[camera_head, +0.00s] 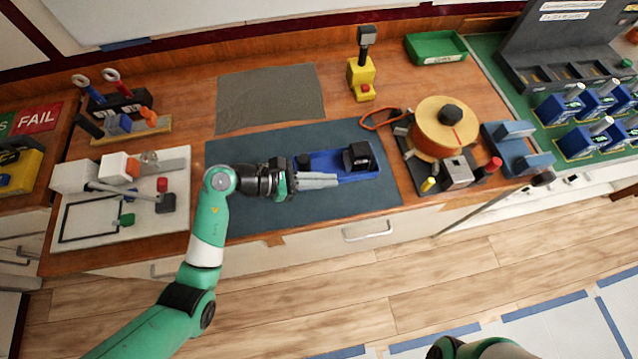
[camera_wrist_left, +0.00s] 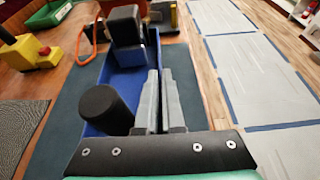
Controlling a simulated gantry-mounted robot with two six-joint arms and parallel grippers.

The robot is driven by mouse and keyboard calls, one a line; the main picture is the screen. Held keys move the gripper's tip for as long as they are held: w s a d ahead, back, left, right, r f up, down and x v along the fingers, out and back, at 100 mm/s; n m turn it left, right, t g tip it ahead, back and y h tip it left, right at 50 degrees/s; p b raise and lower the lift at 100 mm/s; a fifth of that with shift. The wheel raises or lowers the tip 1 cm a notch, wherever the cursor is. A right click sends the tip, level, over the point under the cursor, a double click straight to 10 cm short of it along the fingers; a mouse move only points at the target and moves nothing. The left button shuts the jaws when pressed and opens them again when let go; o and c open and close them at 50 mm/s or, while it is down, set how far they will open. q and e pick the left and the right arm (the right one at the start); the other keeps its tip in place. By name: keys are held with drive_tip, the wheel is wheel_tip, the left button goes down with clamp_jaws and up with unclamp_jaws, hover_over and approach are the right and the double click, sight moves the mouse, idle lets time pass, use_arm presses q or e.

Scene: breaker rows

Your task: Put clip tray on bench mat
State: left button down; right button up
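A green tray (camera_head: 436,47) with a small white label, which I take for the clip tray, sits at the back of the bench; part of it shows in the left wrist view (camera_wrist_left: 50,14). The blue-grey bench mat (camera_head: 240,146) lies on the bench's middle. My left gripper (camera_head: 336,181) is over the mat, far from the green tray. Its fingers (camera_wrist_left: 161,72) are nearly together, with nothing visible between them, close to the near edge of a blue holder (camera_head: 325,160). Whether they touch it is unclear. My right gripper is out of view.
The blue holder on the mat carries a black cylinder (camera_wrist_left: 104,108) and a black block (camera_head: 357,156). A yellow stand (camera_head: 360,78), an orange spool (camera_head: 436,128) and an orange cable loop (camera_head: 374,122) stand around the mat. A grey cloth (camera_head: 270,97) lies behind it.

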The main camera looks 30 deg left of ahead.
sight(320, 191)
use_arm(q)
drive_tip(key=shift+w+a+f, duration=0.15)
drive_tip(key=shift+a+f, duration=0.6)
drive_tip(key=shift+f, duration=0.75)
drive_tip(key=shift+a+f, duration=0.1)
drive_tip(key=shift+f, duration=0.75)
drive_tip(key=shift+f, duration=0.1)
drive_tip(key=c, duration=1)
unclamp_jaws()
drive_tip(key=shift+f, duration=0.1)
drive_tip(key=shift+c, duration=0.2)
